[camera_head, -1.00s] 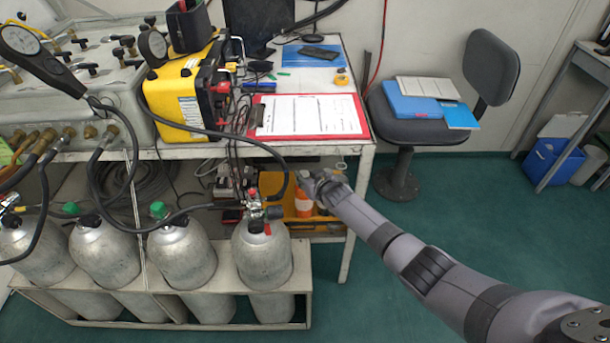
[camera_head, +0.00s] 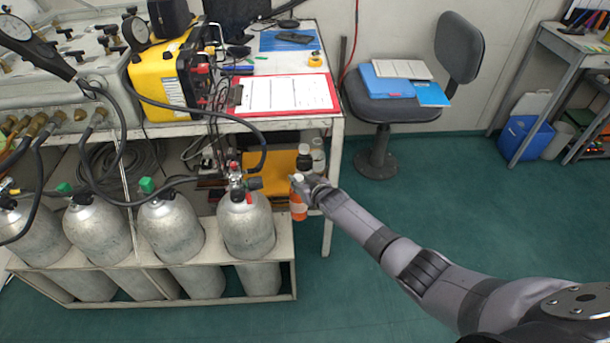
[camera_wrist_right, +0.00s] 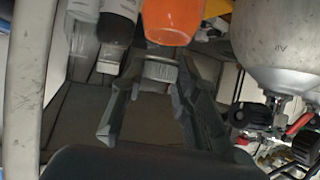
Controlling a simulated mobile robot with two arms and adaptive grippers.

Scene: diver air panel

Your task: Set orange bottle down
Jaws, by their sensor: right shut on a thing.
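The orange bottle (camera_head: 299,208) is in front of the lower shelf area, below the bench's right front corner. My right gripper (camera_head: 303,185) is shut on its top end. In the right wrist view the bottle's orange body (camera_wrist_right: 173,20) shows at the top edge, and its pale cap (camera_wrist_right: 160,70) lies between the two dark fingers (camera_wrist_right: 155,105). From the head view I cannot tell whether the bottle's base touches anything. My left gripper is in neither current view.
A dark bottle (camera_head: 304,160) and a pale bottle (camera_head: 318,155) stand behind, near a yellow bin (camera_head: 277,172). Grey cylinders (camera_head: 245,225) stand in a rack to the left. The bench leg (camera_head: 331,200) is close on the right. Green floor (camera_head: 430,200) is open beyond it.

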